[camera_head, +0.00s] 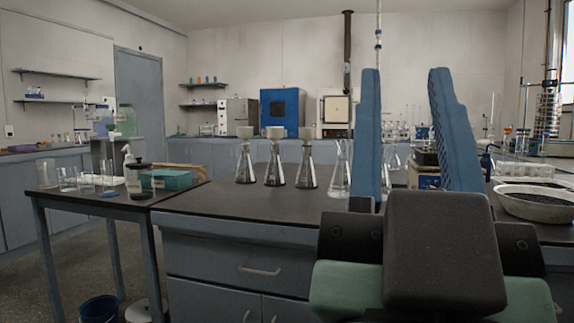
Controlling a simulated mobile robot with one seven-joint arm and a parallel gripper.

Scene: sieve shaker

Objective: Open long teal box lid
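A teal box (168,180) sits on the dark side table at the left, near that table's right end. It is small in view, and I cannot tell how its lid stands. A dark-capped jar (138,181) stands in front of its left end and hides part of it. My gripper (405,75) is in the right half of the view, with its two blue fingers pointing up and spread apart. Nothing shows between the fingers except the background. The gripper is far to the right of the teal box and apart from it.
Several glass beakers (67,179) stand left of the jar. Several conical flasks (275,164) stand on the dark bench (225,202) in the middle. Shallow pans (536,205) lie at the right. A blue bucket (99,308) is on the floor below the side table.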

